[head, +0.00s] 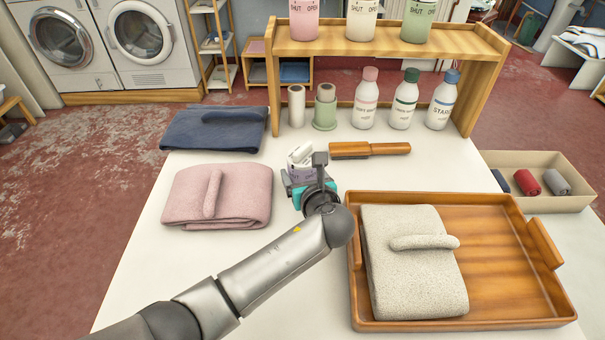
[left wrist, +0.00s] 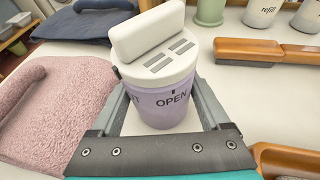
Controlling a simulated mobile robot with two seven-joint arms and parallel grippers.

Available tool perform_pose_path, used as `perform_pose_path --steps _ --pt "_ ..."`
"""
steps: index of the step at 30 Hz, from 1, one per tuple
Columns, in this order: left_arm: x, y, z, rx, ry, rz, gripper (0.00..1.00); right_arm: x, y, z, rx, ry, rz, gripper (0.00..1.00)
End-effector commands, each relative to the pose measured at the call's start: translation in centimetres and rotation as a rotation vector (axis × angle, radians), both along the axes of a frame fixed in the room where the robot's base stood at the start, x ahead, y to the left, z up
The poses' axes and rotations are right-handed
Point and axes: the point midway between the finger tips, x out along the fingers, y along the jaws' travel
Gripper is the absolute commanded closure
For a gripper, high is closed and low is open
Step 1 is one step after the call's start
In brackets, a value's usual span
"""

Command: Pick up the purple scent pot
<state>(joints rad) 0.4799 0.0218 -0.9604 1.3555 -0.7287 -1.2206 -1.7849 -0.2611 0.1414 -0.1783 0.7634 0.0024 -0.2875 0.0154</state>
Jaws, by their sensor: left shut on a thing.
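The purple scent pot (left wrist: 162,108) is a lilac cylinder with the word OPEN on its side. Its white lid has dark slots and a raised white block on top. It also shows in the head view (head: 303,172), partly hidden behind my left gripper (head: 304,181), between the pink folded towel and the wooden brush. In the left wrist view, the fingers of my left gripper (left wrist: 160,95) are on both sides of the pot and shut on it. The pot looks upright; I cannot tell whether its base touches the white table. My right gripper is not in view.
A pink towel (head: 240,195) lies left of the pot and a navy towel (head: 180,132) behind it. A brush (head: 350,151) lies to the right. A wooden tray (head: 510,270) holds a beige towel (head: 385,285). Bottles (head: 404,105) stand under a wooden shelf (head: 455,38).

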Motion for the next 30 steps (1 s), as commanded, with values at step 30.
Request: perform_pose_path --steps 30 --pt "0.0 0.0 8.0 -0.001 -0.003 0.0 0.79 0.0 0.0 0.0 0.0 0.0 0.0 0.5"
